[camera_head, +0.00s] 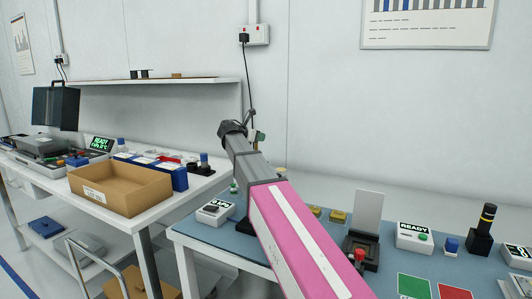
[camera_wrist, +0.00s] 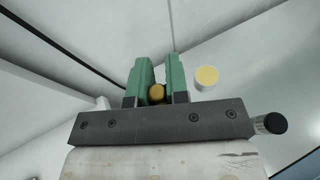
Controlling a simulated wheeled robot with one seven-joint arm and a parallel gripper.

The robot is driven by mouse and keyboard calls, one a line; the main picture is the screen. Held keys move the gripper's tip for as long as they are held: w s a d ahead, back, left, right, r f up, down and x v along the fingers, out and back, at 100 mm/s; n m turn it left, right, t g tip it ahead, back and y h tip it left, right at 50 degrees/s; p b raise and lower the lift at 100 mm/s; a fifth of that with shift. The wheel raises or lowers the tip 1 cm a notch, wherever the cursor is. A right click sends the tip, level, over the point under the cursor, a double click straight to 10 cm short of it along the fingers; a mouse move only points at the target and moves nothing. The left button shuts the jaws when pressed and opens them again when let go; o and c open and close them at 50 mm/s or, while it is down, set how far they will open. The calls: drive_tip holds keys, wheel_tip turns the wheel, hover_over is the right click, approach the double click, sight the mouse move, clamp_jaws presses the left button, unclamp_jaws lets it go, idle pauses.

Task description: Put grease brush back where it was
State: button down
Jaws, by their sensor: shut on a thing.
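My gripper (camera_wrist: 158,80) shows in the wrist view with two green fingers shut on a small amber, rounded thing, which looks like the end of the grease brush (camera_wrist: 156,93). The rest of the brush is hidden between and behind the fingers. In the head view my gripper (camera_head: 257,136) is small and partly behind my own arm, raised above the left part of the blue-topped bench. A white round pot with a yellow top (camera_wrist: 206,76) is to the right of the fingers in the wrist view, apart from them. I cannot tell which place the brush came from.
An open cardboard box (camera_head: 120,202) stands on the white table at left.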

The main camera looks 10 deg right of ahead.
drive_tip(key=w+d+f, duration=0.1)
drive_tip(key=d, duration=0.1)
drive_tip(key=w+d+f, duration=0.2)
drive_tip(key=shift+w, duration=0.1)
drive_tip(key=shift+f, duration=2)
drive_tip(key=c, duration=1.1)
unclamp_jaws()
drive_tip(key=shift+f, duration=0.1)
drive_tip(key=v, duration=1.2)
drive_tip(key=shift+r, duration=0.2)
